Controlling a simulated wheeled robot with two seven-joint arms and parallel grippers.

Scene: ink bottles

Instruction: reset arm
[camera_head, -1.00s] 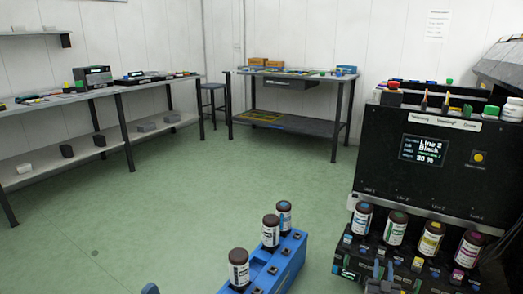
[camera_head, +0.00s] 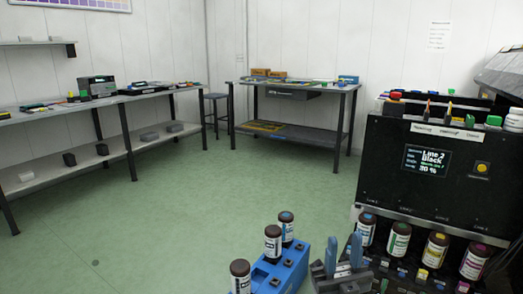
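My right gripper (camera_head: 344,246) stands at the bottom, between the blue rack and the printer. Its two blue fingers point up with a gap between them, and I see nothing held. My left gripper is not in view.
A long workbench (camera_head: 60,113) with a lower shelf runs along the left wall. Another workbench (camera_head: 300,84) and a stool (camera_head: 214,97) stand at the back. Small coloured items lie on top of the machine. The green floor (camera_head: 150,220) in the middle is clear.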

